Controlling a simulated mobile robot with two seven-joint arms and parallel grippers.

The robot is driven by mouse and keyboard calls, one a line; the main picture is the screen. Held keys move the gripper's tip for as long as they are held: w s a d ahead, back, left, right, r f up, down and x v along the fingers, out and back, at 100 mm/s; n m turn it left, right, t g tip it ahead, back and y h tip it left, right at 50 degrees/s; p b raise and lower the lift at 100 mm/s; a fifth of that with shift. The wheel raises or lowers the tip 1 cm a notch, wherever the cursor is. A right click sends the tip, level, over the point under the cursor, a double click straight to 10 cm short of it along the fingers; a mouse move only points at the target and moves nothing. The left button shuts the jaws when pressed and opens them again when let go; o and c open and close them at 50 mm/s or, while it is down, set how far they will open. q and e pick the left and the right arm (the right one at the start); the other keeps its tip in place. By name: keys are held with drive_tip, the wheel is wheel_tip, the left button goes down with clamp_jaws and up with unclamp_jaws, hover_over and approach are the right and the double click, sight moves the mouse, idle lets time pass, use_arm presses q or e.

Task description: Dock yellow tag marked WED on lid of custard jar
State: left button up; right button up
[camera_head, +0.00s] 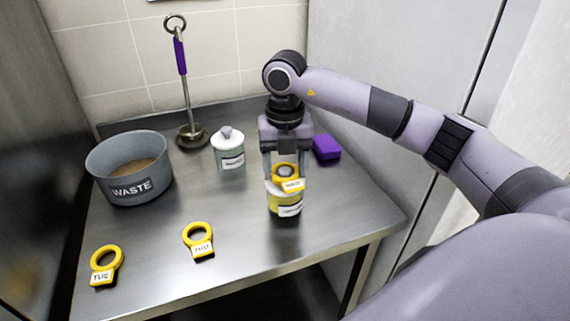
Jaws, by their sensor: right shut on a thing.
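The yellow ring tag (292,185) is at the top of the custard jar (286,204), on the right side of the steel table. Its small white label is too small to read surely. A grey knob shows through the ring; I cannot tell whether the tag rests on the lid or hovers just above it. The jar is upright, with yellow contents and a white label. My right gripper (285,176) points straight down over the jar, its fingers on either side of the tag, shut on it. The gripper hides part of the lid. My left gripper is not in view.
A second jar (229,152) with a white lid stands behind left. A grey WASTE pot (131,178), a purple-handled ladle (183,90) and a purple block (326,149) stand around. Tags TUE (105,268) and THU (199,241) lie in front. The front middle is clear.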

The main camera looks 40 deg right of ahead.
drive_tip(key=shift+f, duration=0.45)
drive_tip(key=o, duration=0.8)
drive_tip(key=shift+c, duration=0.2)
drive_tip(key=shift+r+p, duration=0.9)
drive_tip(key=shift+r, duration=0.6)
drive_tip(key=shift+r+p, duration=0.55)
drive_tip(key=shift+r, duration=0.75)
wheel_tip(320, 180, up, 5)
drive_tip(key=shift+r, duration=0.2)
drive_tip(key=shift+s, duration=0.1)
